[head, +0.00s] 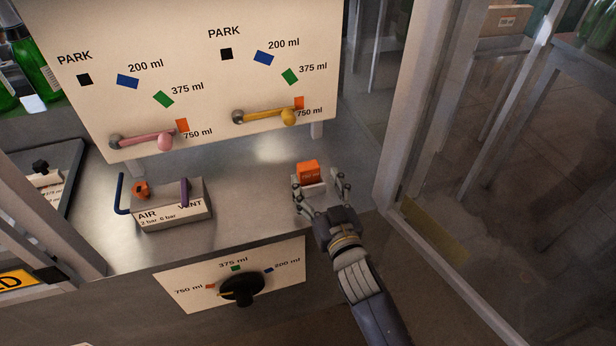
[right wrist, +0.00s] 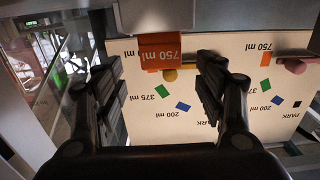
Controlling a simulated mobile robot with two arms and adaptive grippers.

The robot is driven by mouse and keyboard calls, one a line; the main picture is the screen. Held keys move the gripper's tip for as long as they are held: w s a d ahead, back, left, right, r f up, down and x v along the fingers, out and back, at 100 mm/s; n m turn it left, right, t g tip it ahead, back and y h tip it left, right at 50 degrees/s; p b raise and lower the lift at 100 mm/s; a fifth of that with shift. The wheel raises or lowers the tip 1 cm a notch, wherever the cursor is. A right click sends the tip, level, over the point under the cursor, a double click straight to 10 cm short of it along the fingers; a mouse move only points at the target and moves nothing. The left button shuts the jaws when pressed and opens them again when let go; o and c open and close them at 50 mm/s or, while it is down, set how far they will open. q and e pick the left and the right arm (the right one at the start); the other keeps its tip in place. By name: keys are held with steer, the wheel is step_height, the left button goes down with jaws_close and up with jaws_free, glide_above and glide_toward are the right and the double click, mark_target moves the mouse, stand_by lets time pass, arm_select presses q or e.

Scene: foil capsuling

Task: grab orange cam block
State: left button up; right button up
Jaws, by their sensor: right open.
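The orange cam block (head: 308,171) sits on a small pale holder (head: 309,187) on the steel counter, at the right of the counter in the head view. Its label reads 750 ml in the right wrist view (right wrist: 166,50). My right gripper (head: 320,189) is open, with its fingers on the near side of the block, one toward each side. In the right wrist view the open fingers (right wrist: 160,82) show with the block beyond and between their tips. I see no contact. My left gripper is not in view.
A panel (head: 200,60) with a pink-knobbed lever (head: 145,140) and a yellow-knobbed lever (head: 268,117) stands behind the counter. An AIR/VENT box (head: 172,208) is left of the block. A black dial (head: 242,288) is on the front. A frame post (head: 408,110) rises at right.

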mark_target(310, 172)
steer(key=shift+w+a+f, duration=0.1)
steer(key=shift+w+a, duration=0.05)
steer(key=shift+w, duration=0.25)
steer(key=b+x, duration=0.2)
steer(key=x, duration=0.2)
steer(key=shift+w+a, duration=0.15)
steer(key=shift+w, duration=0.05)
steer(key=shift+w+a, duration=0.15)
steer(key=shift+w, duration=0.3)
steer(key=shift+s, duration=0.1)
steer(key=shift+c, duration=1.1)
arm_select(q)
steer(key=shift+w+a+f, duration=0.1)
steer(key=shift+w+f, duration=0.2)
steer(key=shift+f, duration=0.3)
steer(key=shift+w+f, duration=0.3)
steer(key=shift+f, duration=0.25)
arm_select(e)
steer(key=c, duration=1)
